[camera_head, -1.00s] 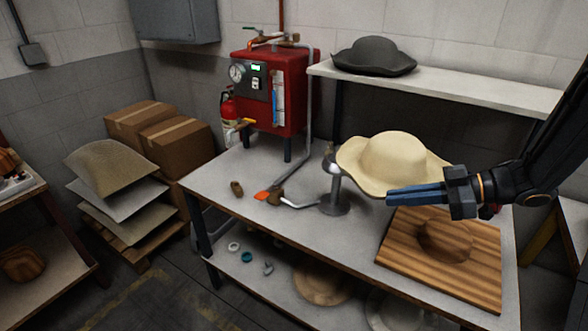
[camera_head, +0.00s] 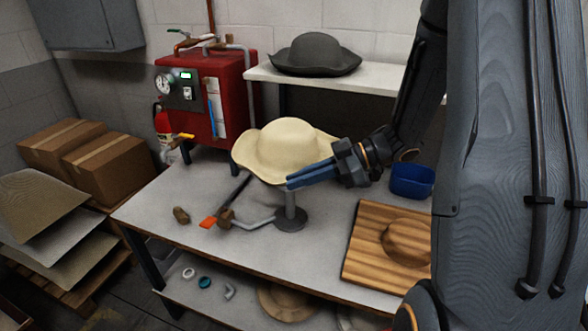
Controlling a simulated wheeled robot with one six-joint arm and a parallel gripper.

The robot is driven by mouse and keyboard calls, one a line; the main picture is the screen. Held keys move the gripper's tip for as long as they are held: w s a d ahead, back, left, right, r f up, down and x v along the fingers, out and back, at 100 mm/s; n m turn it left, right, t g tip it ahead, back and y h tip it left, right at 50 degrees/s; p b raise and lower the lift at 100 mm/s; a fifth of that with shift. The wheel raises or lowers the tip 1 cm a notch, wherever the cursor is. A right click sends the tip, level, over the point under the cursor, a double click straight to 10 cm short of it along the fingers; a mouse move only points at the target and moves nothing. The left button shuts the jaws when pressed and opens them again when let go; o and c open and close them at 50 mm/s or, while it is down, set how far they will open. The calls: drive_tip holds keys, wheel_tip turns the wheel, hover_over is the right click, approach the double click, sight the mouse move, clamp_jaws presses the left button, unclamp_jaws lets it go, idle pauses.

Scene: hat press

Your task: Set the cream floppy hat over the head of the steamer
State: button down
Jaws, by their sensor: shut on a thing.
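The cream floppy hat (camera_head: 287,146) is upright, crown up, over the steamer as seen in the head view. My gripper (camera_head: 290,182) is shut on the front right part of its brim, coming in from the right. The steamer (camera_head: 291,218) stands on the table with a round grey base, a short post and a pipe to its left. Its head is hidden behind or under the hat. I cannot tell whether the hat touches it.
A wooden board with a hat block (camera_head: 362,253) lies at the table's right, with a blue bin (camera_head: 412,181) behind. A red boiler (camera_head: 207,97) stands back left. A dark hat (camera_head: 316,54) sits on the rear shelf (camera_head: 375,84). Small parts lie left of the steamer.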

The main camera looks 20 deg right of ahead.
drive_tip(key=shift+w+f, duration=0.15)
drive_tip(key=shift+w, duration=0.05)
wheel_tip(320, 180, down, 13)
drive_tip(key=b, duration=0.8)
drive_tip(key=shift+f, duration=0.2)
idle(0.5)
drive_tip(key=shift+s+f+b, duration=0.1)
drive_tip(key=shift+f+b, duration=0.25)
drive_tip(key=shift+f, duration=0.15)
idle(0.9)
drive_tip(key=c, duration=1.8)
unclamp_jaws()
drive_tip(key=b+v, duration=0.1)
drive_tip(key=v, duration=0.6)
drive_tip(key=shift+d, duration=0.35)
drive_tip(key=shift+s, duration=0.1)
